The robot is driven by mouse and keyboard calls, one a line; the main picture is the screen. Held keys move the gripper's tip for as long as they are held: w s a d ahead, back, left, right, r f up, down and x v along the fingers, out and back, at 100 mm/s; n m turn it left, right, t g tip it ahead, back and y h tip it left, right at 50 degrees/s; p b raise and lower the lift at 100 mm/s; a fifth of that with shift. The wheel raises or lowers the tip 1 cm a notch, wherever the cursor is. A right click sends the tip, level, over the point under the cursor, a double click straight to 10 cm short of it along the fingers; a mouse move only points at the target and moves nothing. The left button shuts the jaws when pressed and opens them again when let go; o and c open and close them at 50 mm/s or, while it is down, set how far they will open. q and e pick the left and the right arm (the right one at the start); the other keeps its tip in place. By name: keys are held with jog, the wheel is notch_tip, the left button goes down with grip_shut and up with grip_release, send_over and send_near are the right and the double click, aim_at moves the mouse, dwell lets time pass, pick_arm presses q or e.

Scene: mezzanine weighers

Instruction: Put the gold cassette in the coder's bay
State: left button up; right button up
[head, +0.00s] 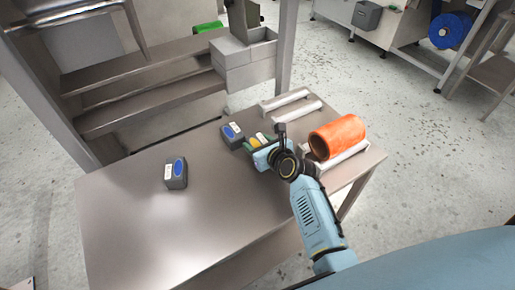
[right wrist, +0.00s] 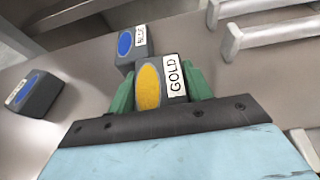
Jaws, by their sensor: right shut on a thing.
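The gold cassette (right wrist: 150,88) is dark, with a yellow oval and a white label reading GOLD. My right gripper (right wrist: 160,90) is shut on it, with a green finger on either side. In the head view the right gripper (head: 259,143) is over the far right part of the steel table (head: 130,205), with the gold cassette (head: 262,137) partly hidden by it. I cannot tell whether the cassette touches the table. I cannot make out the coder's bay in either view. My left gripper is out of view.
A dark cassette with a blue oval (head: 232,135) stands just beyond the held one. Another blue-oval cassette (head: 176,174) stands alone further left. An orange roll (head: 338,136) lies on a cradle at right; pale bars (head: 297,111) lie behind it. The table's left and front are clear.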

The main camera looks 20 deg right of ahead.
jog(key=shift+f, duration=0.65)
jog(key=shift+f, duration=0.2)
jog(key=o, duration=1)
